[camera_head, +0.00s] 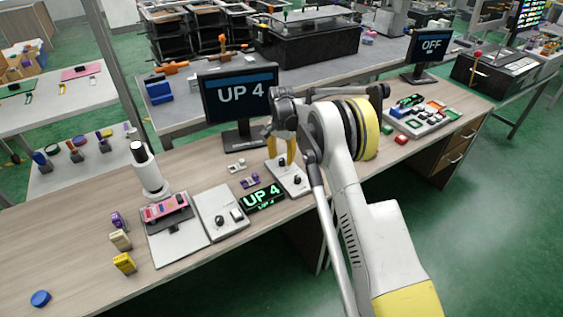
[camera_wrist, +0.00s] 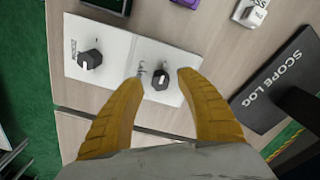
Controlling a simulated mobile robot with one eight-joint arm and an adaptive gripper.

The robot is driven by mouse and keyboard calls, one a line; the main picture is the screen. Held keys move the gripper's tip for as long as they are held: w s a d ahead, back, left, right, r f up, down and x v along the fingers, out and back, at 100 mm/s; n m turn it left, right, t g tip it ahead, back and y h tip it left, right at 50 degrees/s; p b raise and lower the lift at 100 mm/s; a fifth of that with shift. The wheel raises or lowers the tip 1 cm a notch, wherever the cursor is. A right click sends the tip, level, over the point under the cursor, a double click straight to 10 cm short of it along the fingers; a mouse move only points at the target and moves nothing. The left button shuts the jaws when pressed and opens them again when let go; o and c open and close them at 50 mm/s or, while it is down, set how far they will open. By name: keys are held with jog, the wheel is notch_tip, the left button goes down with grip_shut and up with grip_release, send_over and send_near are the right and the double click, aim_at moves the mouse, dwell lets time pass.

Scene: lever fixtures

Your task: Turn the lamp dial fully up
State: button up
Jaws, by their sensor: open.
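A white panel (camera_head: 291,187) on the bench carries two dark knobs. The far knob (camera_head: 283,162) is below my gripper (camera_head: 280,159); the near knob (camera_head: 297,180) is clear of it. In the wrist view the panel (camera_wrist: 118,56) shows one knob (camera_wrist: 160,80) between the tips of my open yellow gripper (camera_wrist: 162,77), with a gap at each side. The other knob (camera_wrist: 90,59) is to the left. Small lettering by the knobs is unreadable, so I cannot tell which is the lamp dial. Contact with the knob is not visible.
A lit sign (camera_head: 262,197) and a monitor (camera_head: 238,95) both read "UP 4"; another monitor (camera_head: 430,45) reads "OFF". A second white panel (camera_head: 222,226) with a knob stands left of the sign. A dark "SCOPE LOG" panel (camera_wrist: 277,80) is close by on the right.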

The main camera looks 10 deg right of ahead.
aim_at(282, 160)
notch_tip(282, 160, up, 10)
dwell(0.3)
jog(key=shift+f, duration=0.1)
jog(key=s+r+n+t, duration=0.3)
jog(key=s+r+n, duration=0.1)
jog(key=s+r, duration=1.45)
jog(key=s+f+n+t, duration=0.2)
jog(key=s, duration=0.9)
jog(key=s+f+n+t, duration=0.1)
jog(key=s+n+t, duration=0.1)
jog(key=s, duration=1)
jog(key=shift+s+f+n, duration=0.15)
jog(key=shift+f+n, duration=0.15)
jog(key=shift+f, duration=0.05)
